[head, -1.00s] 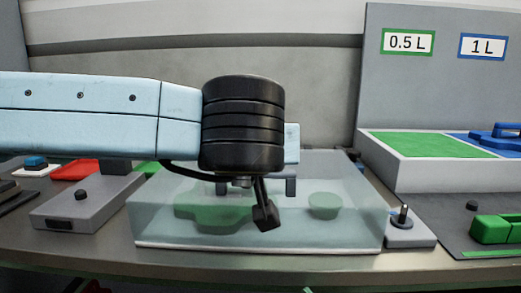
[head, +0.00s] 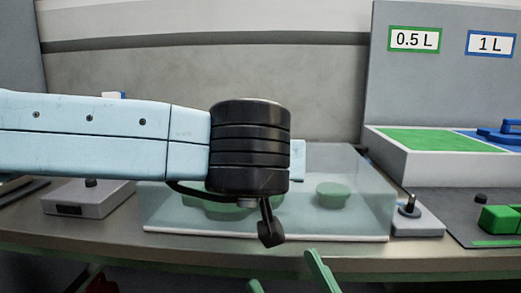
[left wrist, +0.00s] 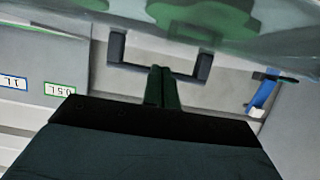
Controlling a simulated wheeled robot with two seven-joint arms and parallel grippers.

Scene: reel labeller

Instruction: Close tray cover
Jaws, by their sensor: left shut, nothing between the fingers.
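The transparent tray cover (head: 355,212) stands on the bench in the middle of the head view, its lower front edge along a pale rim. Green shapes (head: 333,193) show through it. My left arm's dark wrist hides part of the cover, and the left gripper's fingers are hidden there. In the left wrist view, the left gripper (left wrist: 163,70) is shut and empty, its tips overlapping the bar of a dark U-shaped handle (left wrist: 203,68); contact cannot be told. The green fingertips of my right gripper (head: 288,275) are apart at the bottom of the head view.
A grey box with a black knob (head: 88,199) stands left of the cover. A small knobbed block (head: 415,218) stands close on its right. Farther right are a green-topped bin (head: 435,142), a blue part (head: 500,133) and a green part (head: 500,219).

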